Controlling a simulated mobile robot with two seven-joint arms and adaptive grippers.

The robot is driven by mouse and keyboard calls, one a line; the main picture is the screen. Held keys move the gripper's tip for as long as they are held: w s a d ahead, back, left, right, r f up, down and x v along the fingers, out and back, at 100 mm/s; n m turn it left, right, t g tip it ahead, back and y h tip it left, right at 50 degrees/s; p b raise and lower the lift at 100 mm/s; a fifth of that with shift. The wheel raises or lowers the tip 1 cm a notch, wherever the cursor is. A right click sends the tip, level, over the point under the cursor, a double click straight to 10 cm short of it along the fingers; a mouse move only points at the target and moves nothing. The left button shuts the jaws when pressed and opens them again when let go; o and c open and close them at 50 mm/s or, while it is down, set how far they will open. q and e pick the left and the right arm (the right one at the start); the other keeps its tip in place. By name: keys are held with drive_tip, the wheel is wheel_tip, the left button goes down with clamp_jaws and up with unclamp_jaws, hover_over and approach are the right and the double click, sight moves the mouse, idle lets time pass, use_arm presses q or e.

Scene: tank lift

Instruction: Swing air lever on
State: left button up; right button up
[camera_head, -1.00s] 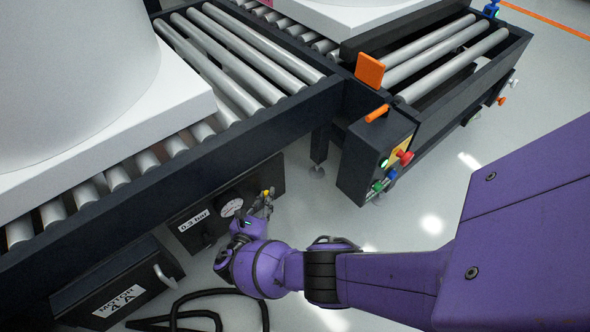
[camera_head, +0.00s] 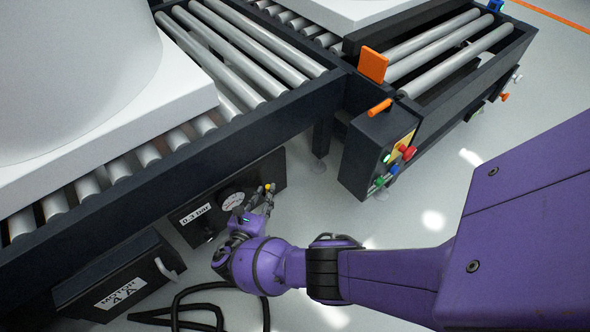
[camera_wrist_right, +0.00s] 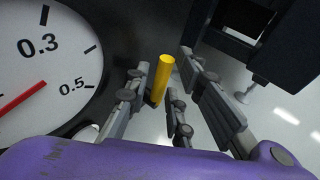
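The yellow air lever (camera_head: 268,187) sticks out at the right end of the dark air panel (camera_head: 267,173), beside the round gauge (camera_head: 233,201). In the right wrist view the lever (camera_wrist_right: 162,78) is a short yellow rod in the middle, right of the gauge (camera_wrist_right: 50,60) with its red needle. My right gripper (camera_head: 262,202) is at the lever. In the wrist view its grey fingers (camera_wrist_right: 165,90) are spread on both sides of the lever, with gaps showing, so it is open. Whether any finger touches the lever I cannot tell. My left gripper is not in view.
A label reading 0.3 bar (camera_head: 196,214) is left of the gauge. A motor box (camera_head: 122,290) with a handle and a black hose (camera_head: 195,291) lie below. The roller conveyor (camera_head: 240,130) overhangs the panel. A button box (camera_head: 372,150) stands to the right over open floor.

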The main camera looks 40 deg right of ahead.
drive_tip(key=v, duration=1.1)
drive_tip(key=shift+d+f, duration=0.1)
